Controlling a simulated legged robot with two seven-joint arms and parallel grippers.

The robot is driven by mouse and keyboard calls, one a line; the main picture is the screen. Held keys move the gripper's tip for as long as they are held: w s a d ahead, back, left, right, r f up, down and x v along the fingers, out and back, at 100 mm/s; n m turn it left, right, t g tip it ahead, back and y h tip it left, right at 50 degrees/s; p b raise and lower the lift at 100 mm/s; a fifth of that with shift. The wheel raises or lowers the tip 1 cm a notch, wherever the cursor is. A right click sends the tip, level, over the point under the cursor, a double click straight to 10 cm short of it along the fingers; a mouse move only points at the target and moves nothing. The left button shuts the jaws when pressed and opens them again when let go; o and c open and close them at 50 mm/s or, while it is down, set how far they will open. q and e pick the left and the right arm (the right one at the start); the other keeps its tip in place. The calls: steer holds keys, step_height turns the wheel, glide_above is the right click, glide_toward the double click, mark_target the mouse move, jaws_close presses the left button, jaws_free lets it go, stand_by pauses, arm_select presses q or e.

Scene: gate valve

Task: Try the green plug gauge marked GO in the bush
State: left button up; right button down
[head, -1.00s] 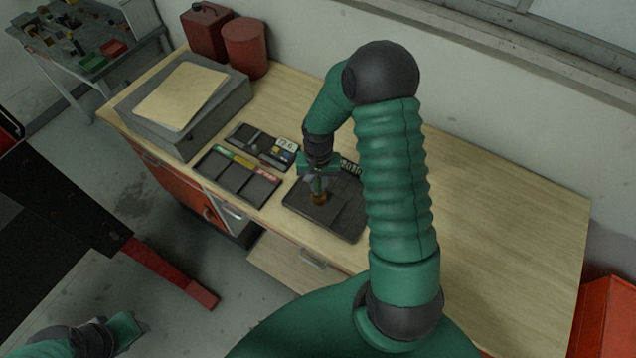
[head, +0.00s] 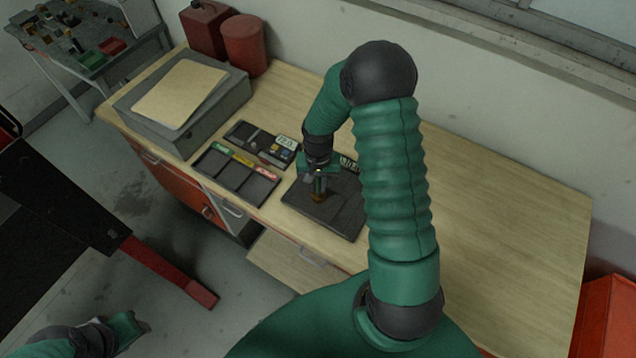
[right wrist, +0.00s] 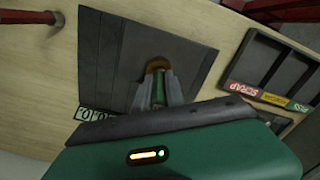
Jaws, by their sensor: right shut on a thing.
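My right gripper (head: 320,183) is shut on a slim upright thing with a greenish tint, taken as the green plug gauge (head: 320,187); its GO mark cannot be read. The bronze-coloured bush (head: 317,197) is directly below it on a dark flat plate (head: 345,218). In the right wrist view, my fingers (right wrist: 155,92) point at the bush (right wrist: 158,65), and the fingers hide most of the gauge. I cannot tell whether the gauge's tip is inside the bush or just above it. My left gripper (head: 128,328) is low at the lower left, its fingers unclear.
Left of the plate is a sorting tray (head: 212,172) with coloured labels; SCRAP reads in the wrist view (right wrist: 245,90). Behind it is a dark gauge tray (head: 240,133). A grey box (head: 225,98) and red cans (head: 244,46) stand farther back. The bench's right side is clear.

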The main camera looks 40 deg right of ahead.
steer(key=shift+f+b, duration=0.35)
steer(key=shift+f, duration=0.2)
steer(key=shift+r, duration=0.1)
stand_by(0.9)
steer(key=shift+r+p, duration=3.6)
steer(key=shift+r, duration=0.6)
steer(key=shift+f, duration=0.2)
